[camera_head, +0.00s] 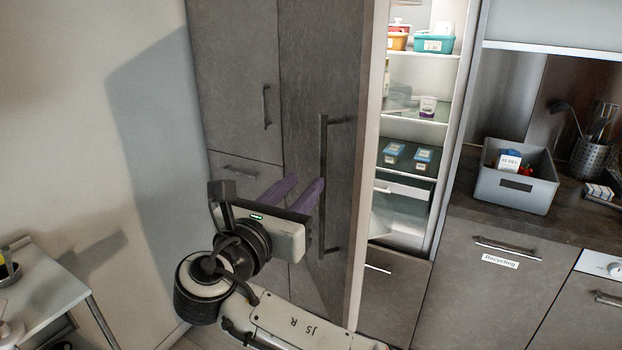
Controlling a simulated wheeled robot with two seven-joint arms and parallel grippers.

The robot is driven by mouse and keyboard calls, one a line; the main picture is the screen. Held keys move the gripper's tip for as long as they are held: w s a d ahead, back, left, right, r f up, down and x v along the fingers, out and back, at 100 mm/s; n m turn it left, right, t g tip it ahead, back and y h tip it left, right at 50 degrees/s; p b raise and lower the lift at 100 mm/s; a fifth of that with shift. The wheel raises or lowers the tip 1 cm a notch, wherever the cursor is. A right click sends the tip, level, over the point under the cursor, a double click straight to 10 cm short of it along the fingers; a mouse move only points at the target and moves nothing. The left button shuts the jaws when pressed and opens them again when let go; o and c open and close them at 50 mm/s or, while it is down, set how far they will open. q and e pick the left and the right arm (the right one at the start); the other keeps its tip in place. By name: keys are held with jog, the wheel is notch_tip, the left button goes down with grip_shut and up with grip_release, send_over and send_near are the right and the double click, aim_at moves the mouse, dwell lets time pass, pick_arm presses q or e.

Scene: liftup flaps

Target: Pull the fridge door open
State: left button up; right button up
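The fridge door (338,75) is a dark grey panel that stands partly open, swung out to the left of the lit fridge interior (408,120). Its long dark vertical handle (323,235) is on the door's front face. My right gripper (309,179) has purple fingers that are spread apart, with nothing seen between them. It is in front of the door, just left of the handle. The right finger's tip overlaps the handle in the picture; I cannot tell if they touch. My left gripper is not in view.
Fridge shelves hold an orange tub (397,40), a teal tub (434,43) and small packs. A grey bin (515,188) stands on the counter at right. A white side table (40,285) is at lower left, by the wall.

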jog(key=shift+s+a, duration=0.2)
jog(key=shift+s, duration=0.3)
